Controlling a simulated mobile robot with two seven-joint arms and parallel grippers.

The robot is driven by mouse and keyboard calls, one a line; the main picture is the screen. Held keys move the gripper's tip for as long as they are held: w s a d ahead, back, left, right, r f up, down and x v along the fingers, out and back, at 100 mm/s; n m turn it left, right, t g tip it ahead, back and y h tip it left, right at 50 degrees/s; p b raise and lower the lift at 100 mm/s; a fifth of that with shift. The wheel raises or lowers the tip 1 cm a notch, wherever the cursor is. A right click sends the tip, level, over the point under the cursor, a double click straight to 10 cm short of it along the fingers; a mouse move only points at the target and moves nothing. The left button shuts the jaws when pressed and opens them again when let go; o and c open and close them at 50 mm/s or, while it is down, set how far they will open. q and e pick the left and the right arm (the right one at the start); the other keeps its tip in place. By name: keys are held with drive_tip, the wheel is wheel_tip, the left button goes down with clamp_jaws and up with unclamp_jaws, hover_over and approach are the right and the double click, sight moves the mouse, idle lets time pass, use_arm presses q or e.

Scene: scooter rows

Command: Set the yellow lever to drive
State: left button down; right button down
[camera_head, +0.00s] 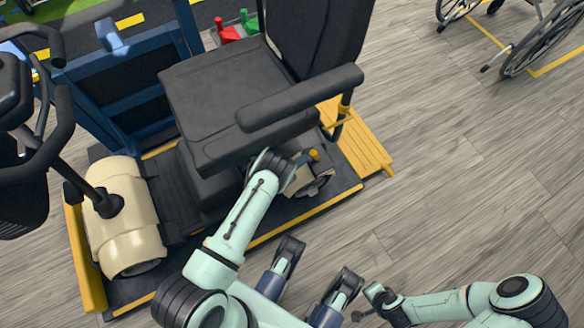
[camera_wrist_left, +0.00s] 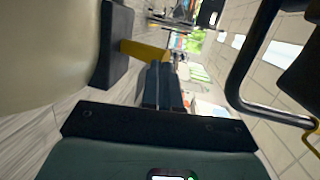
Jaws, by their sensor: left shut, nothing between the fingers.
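The yellow lever (camera_head: 314,156) shows as a small stub beside the beige rear housing (camera_head: 301,180), below the scooter's armrest. In the left wrist view the yellow lever (camera_wrist_left: 145,50) sticks out sideways from a dark block (camera_wrist_left: 115,45). My left gripper (camera_wrist_left: 161,68) is shut and empty, with its fingertips close to the lever's free end; I cannot tell whether they touch. In the head view its fingers are hidden around the dark wrist. My right gripper (camera_head: 368,302) is at the lower right, away from the scooter; its jaw opening is unclear.
The black seat (camera_head: 225,90) and armrest (camera_head: 300,96) overhang the lever area. A yellow slatted platform (camera_head: 358,143) lies to its right. A black curved bar (camera_wrist_left: 243,75) stands at right in the wrist view.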

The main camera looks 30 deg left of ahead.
use_arm(q)
drive_tip(key=shift+w+d+r, duration=0.1)
drive_tip(key=shift+w+d, duration=0.05)
drive_tip(key=shift+w, duration=0.35)
use_arm(e)
drive_tip(key=shift+s+f, duration=0.25)
drive_tip(key=shift+s, duration=0.1)
use_arm(q)
drive_tip(key=shift+w+d+r+g, duration=0.1)
drive_tip(key=shift+w+r+g, duration=0.05)
drive_tip(key=shift+r+g, duration=0.2)
use_arm(e)
drive_tip(key=shift+w+r, duration=0.15)
drive_tip(key=shift+r, duration=0.2)
